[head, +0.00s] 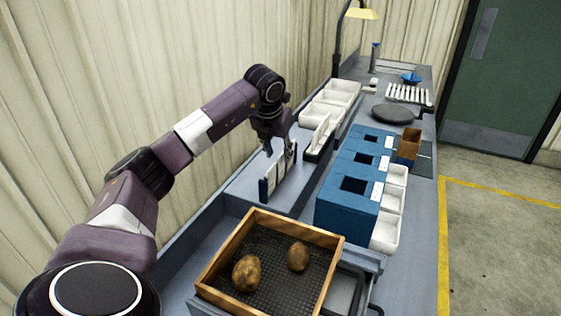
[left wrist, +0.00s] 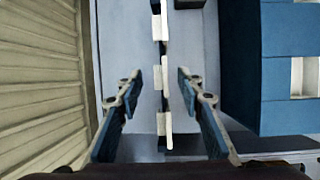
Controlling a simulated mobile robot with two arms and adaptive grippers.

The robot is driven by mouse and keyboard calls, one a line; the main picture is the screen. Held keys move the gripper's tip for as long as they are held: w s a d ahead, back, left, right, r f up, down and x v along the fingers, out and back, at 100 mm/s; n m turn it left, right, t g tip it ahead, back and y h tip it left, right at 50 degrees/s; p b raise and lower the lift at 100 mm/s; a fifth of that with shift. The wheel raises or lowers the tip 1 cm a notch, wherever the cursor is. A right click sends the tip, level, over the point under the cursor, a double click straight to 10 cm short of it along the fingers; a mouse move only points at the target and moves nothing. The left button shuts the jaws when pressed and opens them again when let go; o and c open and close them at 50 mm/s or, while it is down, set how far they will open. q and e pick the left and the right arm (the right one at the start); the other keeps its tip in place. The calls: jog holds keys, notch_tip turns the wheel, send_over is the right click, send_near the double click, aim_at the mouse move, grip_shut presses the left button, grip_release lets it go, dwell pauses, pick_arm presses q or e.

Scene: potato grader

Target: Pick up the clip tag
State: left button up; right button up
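A narrow upright rack (left wrist: 188,92) with several white clip tags (left wrist: 163,123) along it stands on the grey bench. In the head view the tags (head: 279,168) stand in a row below my left gripper (head: 276,150). In the left wrist view my left gripper (left wrist: 157,80) is open. Its two blue-padded fingers are on either side of the row, with gaps visible to the nearest tag. I cannot tell from these frames how far the fingertips are above the rack. My right gripper is not in view.
A wooden tray (head: 213,268) with a mesh floor and two potatoes (head: 247,273) stands in front. Blue boxes (head: 345,213) with dark openings and white bins (head: 385,231) stand to the right. White trays (head: 322,110) are behind. The ribbed wall (head: 100,60) runs close along the left.

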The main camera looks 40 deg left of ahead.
pick_arm(q)
jog(key=shift+x, duration=1.25)
jog(key=shift+d, duration=0.1)
jog(key=c, duration=0.9)
jog(key=shift+r, duration=0.1)
grip_shut()
